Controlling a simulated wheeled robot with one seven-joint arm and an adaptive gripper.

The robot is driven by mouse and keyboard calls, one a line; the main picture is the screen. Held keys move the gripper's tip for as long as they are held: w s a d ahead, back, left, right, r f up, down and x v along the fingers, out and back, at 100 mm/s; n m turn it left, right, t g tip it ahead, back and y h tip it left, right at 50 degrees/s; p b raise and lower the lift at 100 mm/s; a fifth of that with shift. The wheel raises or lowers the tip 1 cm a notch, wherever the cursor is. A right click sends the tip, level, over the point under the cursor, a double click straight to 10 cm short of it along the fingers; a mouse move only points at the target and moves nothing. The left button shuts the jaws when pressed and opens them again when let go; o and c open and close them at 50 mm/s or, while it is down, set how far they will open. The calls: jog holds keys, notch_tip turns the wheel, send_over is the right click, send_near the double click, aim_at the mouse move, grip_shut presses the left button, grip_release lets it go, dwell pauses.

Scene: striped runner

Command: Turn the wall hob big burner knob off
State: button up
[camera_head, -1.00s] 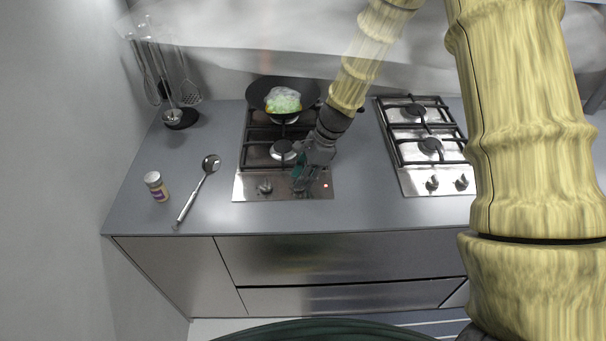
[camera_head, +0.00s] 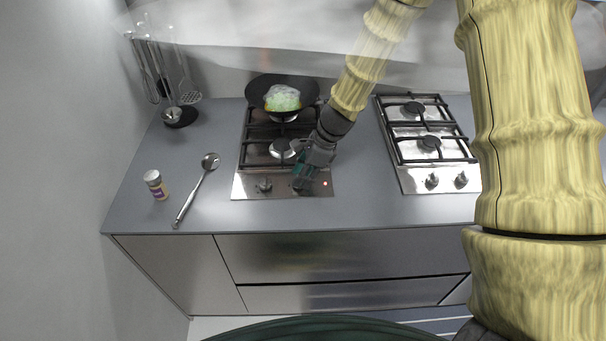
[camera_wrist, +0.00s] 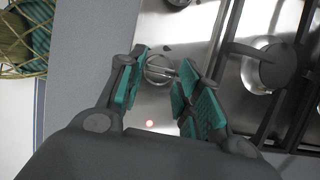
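The wall hob (camera_head: 244,186) is the left of two steel hobs in the head view. Its left knob (camera_head: 265,186) is in plain view; its right knob (camera_head: 299,187) is partly hidden by my gripper (camera_head: 302,180). A red light (camera_head: 325,184) glows to the right of the knobs. In the wrist view, my gripper (camera_wrist: 160,92) is open, with teal-padded fingers to either side of the right knob (camera_wrist: 159,69). Contact with the knob cannot be told. The red light also shows in the wrist view (camera_wrist: 150,124). Which knob serves the big burner is not clear.
A dark pan (camera_head: 262,90) with green food sits on the rear burner. A second hob (camera_head: 410,182) stands to the right. Utensils hang at the back left.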

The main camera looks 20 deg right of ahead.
jog(key=shift+o, duration=1.3)
jog(key=v, duration=1.2)
jog(key=shift+s+f, duration=0.1)
jog(key=shift+s, duration=0.05)
